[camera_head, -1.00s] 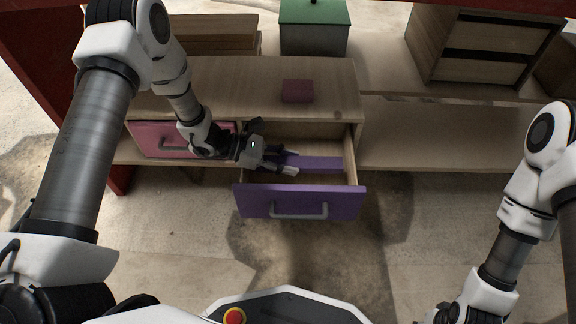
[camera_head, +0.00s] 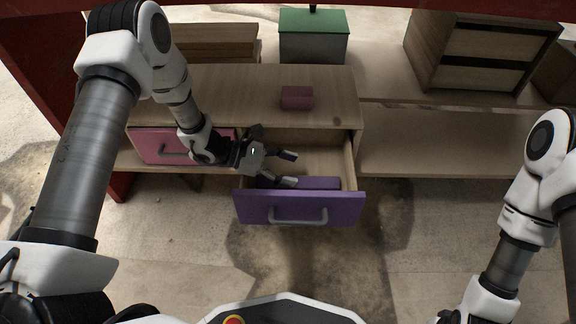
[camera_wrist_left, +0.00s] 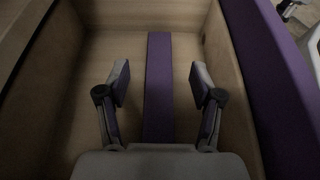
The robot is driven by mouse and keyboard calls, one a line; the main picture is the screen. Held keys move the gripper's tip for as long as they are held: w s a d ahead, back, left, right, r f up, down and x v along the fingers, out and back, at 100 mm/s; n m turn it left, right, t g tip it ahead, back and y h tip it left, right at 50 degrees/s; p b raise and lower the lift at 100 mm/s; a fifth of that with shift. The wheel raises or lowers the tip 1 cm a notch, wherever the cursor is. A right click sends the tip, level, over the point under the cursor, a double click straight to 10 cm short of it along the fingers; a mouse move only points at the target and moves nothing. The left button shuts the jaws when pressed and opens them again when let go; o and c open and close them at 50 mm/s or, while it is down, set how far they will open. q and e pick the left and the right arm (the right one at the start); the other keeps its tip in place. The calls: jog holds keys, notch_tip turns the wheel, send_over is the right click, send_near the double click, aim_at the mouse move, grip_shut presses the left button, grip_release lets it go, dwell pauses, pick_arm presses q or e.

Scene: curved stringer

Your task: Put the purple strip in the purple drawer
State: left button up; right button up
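The purple drawer (camera_head: 300,208) is pulled open, with a grey handle on its purple front. The purple strip (camera_head: 318,184) lies inside it, just behind and along the drawer front. In the left wrist view the strip (camera_wrist_left: 158,90) lies on the wooden drawer floor between the spread fingers and touches neither. My left gripper (camera_head: 288,168) is open over the left part of the drawer; it also shows in the left wrist view (camera_wrist_left: 160,88). My right gripper (camera_head: 448,317) is only partly seen at the bottom edge, and its fingers cannot be made out.
A pink drawer (camera_head: 182,146) is shut at the left. A small dark pink block (camera_head: 297,98) sits on the cabinet top (camera_head: 225,90). A green-lidded box (camera_head: 313,36) and a wooden drawer unit (camera_head: 480,52) stand behind. The shelf at the right (camera_head: 430,140) is clear.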

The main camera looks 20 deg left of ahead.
pick_arm(q)
jog(key=shift+s+f, duration=0.2)
jog(key=shift+f, duration=0.25)
jog(key=shift+r+p, duration=0.25)
jog(key=shift+p, duration=0.05)
jog(key=shift+a+r+p, duration=0.1)
jog(key=shift+r+p, duration=0.4)
jog(key=shift+p, duration=0.05)
jog(key=p+v, duration=0.5)
jog(key=v, duration=0.6)
jog(key=shift+w+a+r, duration=0.1)
jog(key=shift+a, duration=0.25)
